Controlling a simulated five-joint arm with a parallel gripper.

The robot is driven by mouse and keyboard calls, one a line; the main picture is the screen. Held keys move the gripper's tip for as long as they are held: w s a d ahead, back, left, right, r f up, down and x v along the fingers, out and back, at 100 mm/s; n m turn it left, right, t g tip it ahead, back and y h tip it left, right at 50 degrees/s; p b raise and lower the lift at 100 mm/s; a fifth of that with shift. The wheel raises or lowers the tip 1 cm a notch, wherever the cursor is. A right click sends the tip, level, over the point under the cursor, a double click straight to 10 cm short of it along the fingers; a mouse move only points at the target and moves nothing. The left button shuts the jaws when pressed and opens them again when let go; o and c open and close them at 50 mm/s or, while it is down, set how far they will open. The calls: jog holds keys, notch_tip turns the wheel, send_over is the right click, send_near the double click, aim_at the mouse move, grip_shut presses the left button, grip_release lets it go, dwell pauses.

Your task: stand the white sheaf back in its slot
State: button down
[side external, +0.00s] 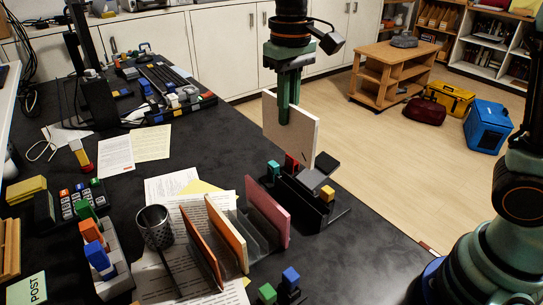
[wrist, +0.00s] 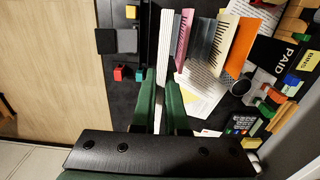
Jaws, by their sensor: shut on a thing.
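The white sheaf (side external: 303,130) is a flat pale panel. In the wrist view the sheaf (wrist: 164,50) shows edge-on as a thin strip between the fingers of my gripper (wrist: 162,82). The row of standing sheaves and dividers is nearer the side camera: a pink one (side external: 268,212), grey dividers (side external: 252,232), an orange-edged one (side external: 228,236) and a rust one (side external: 200,246). I cannot make out an empty slot clearly.
A black holder (side external: 305,200) with coloured blocks sits just below the held sheaf. A mesh cup (side external: 154,227) stands left of the row, and papers lie around it. A blue block (side external: 290,277) and a green block (side external: 267,293) are near the front.

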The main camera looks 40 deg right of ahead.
jog(key=a+f, duration=0.7)
jog(key=a, duration=0.4)
jog(key=shift+s+f, duration=0.4)
jog(key=shift+s, duration=0.05)
jog(key=shift+d, duration=0.1)
jog(key=shift+f, duration=2.8)
jog(key=shift+f, duration=0.45)
jog(key=shift+f, duration=0.65)
jog(key=shift+f, duration=0.35)
jog(key=shift+f, duration=0.55)
jog(key=shift+f, duration=0.35)
